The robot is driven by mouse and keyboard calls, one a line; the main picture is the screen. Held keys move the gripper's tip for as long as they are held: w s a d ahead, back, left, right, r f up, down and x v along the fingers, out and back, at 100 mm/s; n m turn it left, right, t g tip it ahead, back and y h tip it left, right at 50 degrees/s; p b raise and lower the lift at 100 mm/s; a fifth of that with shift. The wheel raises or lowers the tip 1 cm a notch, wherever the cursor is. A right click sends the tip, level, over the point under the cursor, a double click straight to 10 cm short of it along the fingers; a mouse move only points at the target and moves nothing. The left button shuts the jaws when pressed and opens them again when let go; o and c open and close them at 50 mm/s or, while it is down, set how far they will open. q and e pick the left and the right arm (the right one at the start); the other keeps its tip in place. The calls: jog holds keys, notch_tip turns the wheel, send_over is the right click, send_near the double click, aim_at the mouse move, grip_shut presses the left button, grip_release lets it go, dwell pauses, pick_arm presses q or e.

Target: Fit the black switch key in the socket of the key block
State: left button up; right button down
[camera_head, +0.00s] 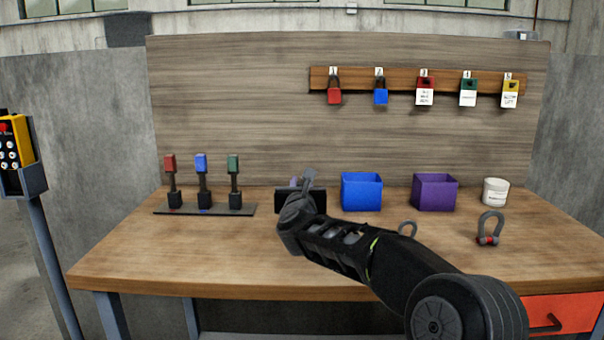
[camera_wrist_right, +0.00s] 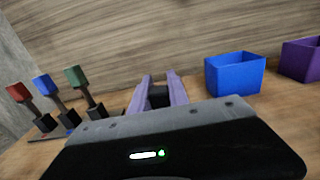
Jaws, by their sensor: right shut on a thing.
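My right gripper (camera_head: 294,183) reaches over the middle of the table, with its fingers pointing away from the head camera. In the right wrist view its two purple fingers are shut on a small black piece (camera_wrist_right: 158,97), which I take to be the black switch key. Only the blunt dark part of that piece shows between the fingers. In the head view the gripper's own body hides it. My left gripper is not in view.
Red, blue and green levers (camera_head: 202,182) stand on a dark base at the left. A blue bin (camera_head: 361,192), a purple bin (camera_head: 435,192) and a white jar (camera_head: 495,192) stand right of the gripper. A shackle (camera_head: 491,229) is nearer. Padlocks hang on a wooden rail (camera_head: 354,79). The table's front left is clear.

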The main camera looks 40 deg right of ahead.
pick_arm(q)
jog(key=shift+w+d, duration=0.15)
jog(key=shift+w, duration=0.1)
pick_arm(e)
jog(key=shift+w+d+r, duration=0.15)
jog(key=shift+w, duration=0.1)
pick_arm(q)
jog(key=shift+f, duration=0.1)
pick_arm(e)
jog(key=shift+f, duration=0.25)
